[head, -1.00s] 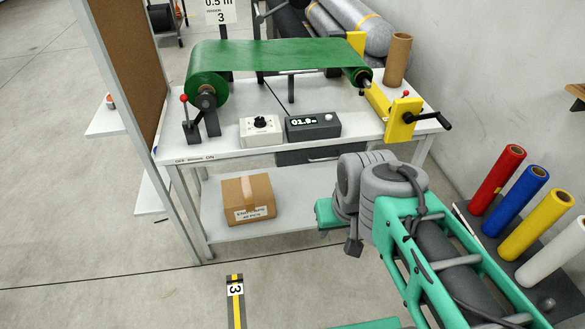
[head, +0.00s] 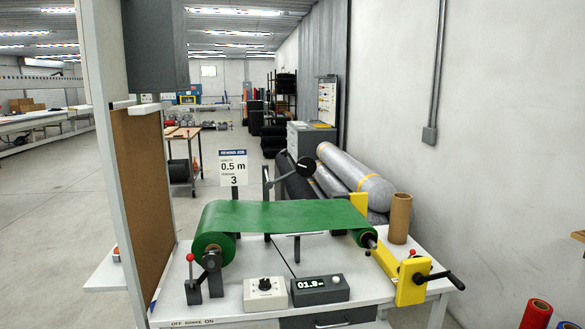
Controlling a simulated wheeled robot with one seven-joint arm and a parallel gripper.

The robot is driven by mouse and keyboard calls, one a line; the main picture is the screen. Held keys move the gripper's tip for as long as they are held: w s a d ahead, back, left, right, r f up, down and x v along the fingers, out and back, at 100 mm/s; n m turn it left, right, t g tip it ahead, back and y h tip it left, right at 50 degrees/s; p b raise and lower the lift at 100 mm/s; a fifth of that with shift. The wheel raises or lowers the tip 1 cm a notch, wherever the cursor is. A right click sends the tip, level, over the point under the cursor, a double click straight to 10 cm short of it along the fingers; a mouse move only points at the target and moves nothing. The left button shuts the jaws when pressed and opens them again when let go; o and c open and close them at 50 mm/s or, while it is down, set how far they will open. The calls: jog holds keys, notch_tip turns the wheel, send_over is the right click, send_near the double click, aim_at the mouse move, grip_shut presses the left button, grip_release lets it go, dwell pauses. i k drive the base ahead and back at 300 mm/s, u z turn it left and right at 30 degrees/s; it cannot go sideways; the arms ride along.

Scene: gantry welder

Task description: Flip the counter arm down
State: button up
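The counter arm (head: 286,176) is a thin dark bar with a round black wheel (head: 306,166) at its right end. It slopes up from a dark post (head: 266,187) behind the green sheet (head: 285,216). The wheel is raised clear of the sheet. The sheet runs from a roll (head: 214,241) at the left to a spindle at the right. A counter box (head: 320,290) with a lit display sits in front; its last digit is hard to read. My gripper is not in view.
A control box with a black knob (head: 265,293) and a red-tipped lever (head: 190,275) stand at the bench front. A yellow crank bracket (head: 411,283) and cardboard tube (head: 399,218) are at right. A sign (head: 233,168) stands behind; a cork board (head: 143,200) borders the left.

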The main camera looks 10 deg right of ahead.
aim_at(306, 166)
jog(key=u, duration=0.2)
jog(key=i, duration=0.45)
jog(key=u, duration=0.7)
jog(key=i, duration=1.2)
jog(key=u, duration=0.2)
